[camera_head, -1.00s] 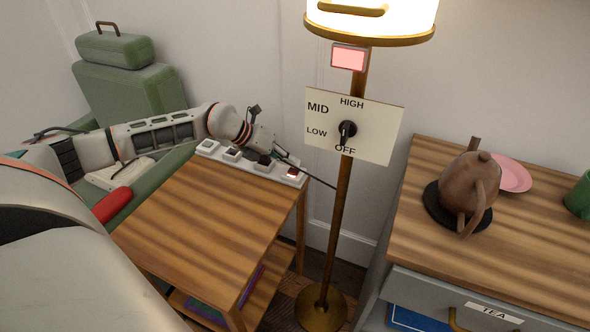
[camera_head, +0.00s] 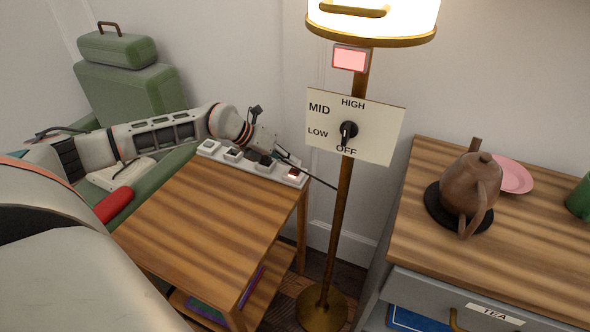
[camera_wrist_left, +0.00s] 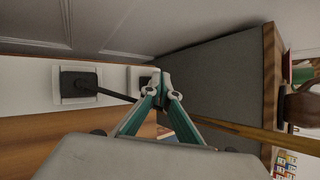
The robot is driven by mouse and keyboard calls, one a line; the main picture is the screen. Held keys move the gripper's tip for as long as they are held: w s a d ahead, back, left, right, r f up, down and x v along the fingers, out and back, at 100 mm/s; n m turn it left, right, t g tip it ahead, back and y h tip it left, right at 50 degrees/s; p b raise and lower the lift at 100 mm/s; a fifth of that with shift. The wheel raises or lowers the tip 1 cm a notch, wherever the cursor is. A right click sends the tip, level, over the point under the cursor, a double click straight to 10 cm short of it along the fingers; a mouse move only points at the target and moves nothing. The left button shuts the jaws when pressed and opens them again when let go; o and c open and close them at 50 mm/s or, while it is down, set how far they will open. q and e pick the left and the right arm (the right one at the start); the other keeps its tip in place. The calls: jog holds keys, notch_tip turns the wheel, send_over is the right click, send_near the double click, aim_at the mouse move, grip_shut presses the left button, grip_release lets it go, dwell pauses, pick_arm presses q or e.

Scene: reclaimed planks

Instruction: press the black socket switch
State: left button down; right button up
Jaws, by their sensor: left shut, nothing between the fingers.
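A white socket strip (camera_head: 220,156) lies along the back edge of the small wooden table. It carries several dark plugs or sockets, including a black one (camera_head: 265,163), and a small red-lit switch (camera_head: 293,175) near its right end. My left gripper (camera_head: 285,160) is over the right part of the strip, its fingers shut and empty. In the left wrist view the fingertips (camera_wrist_left: 162,90) are together in front of a small dark part of the strip (camera_wrist_left: 145,83), partly hiding it. I cannot tell whether they touch it. A black plug (camera_wrist_left: 78,85) with a cord is left of them.
A lamp pole (camera_head: 344,215) with a dial plate (camera_head: 375,135) stands right of the table (camera_head: 205,225). A grey cabinet (camera_head: 420,290) with a brown teapot (camera_head: 465,190) is at the right.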

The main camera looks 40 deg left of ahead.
pick_arm(q)
jog(key=shift+f, duration=0.15)
jog(key=shift+f, duration=0.3)
dwell(0.6)
jog(key=shift+r+p, duration=0.3)
jog(key=shift+r, duration=0.2)
pick_arm(e)
jog(key=shift+w+r, duration=0.4)
jog(key=shift+r, duration=0.3)
pick_arm(q)
jog(key=shift+f, duration=0.1)
